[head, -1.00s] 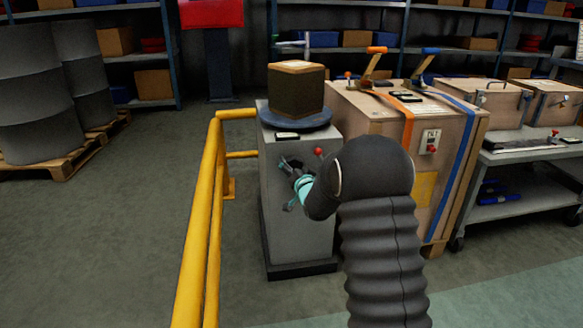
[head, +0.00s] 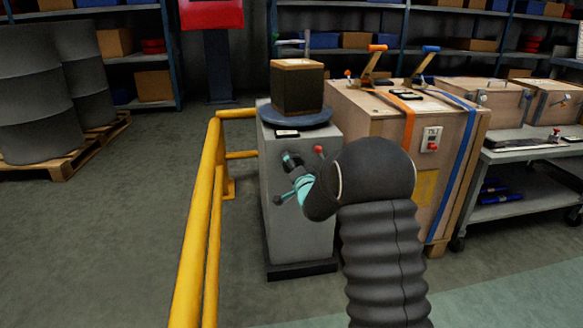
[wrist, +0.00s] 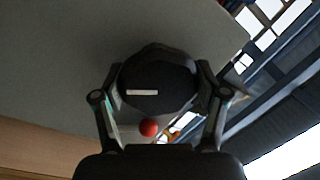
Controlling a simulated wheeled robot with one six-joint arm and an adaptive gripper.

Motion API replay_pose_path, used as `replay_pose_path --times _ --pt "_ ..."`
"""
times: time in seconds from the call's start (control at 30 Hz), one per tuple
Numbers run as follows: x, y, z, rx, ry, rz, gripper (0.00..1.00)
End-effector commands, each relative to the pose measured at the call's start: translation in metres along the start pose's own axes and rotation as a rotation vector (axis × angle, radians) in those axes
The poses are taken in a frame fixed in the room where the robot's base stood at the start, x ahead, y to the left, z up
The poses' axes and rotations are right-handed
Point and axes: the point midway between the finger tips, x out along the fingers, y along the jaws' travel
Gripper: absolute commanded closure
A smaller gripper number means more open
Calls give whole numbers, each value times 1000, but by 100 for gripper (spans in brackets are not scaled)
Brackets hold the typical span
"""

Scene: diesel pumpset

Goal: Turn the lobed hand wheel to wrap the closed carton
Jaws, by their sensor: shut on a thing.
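The carton (head: 297,88) stands upright on a round dark blue turntable (head: 304,118) on top of a grey cabinet. Its sides look dark and its top edge is brown. The lobed hand wheel is on the cabinet's front; in the wrist view the black wheel (wrist: 158,75) with a white mark fills the space between my fingers. My gripper (wrist: 160,98) is shut on it, with a finger on either side. In the head view my gripper (head: 292,177) is at the cabinet front, and my arm and fingers hide most of the wheel.
A red ball knob (head: 319,150) sits beside the wheel on the grey cabinet (head: 310,235). A yellow rail (head: 205,215) runs along the left. A large strapped wooden crate (head: 372,115) stands close on the right.

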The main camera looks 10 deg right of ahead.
Motion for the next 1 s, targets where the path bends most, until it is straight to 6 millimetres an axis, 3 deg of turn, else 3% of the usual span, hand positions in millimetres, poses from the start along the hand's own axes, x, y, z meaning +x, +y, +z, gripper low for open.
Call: replay_pose_path --times 0.6,1.0 --pt "0 0 -1 538 57 -35 63" --pt "0 0 -1 707 76 -46 63"
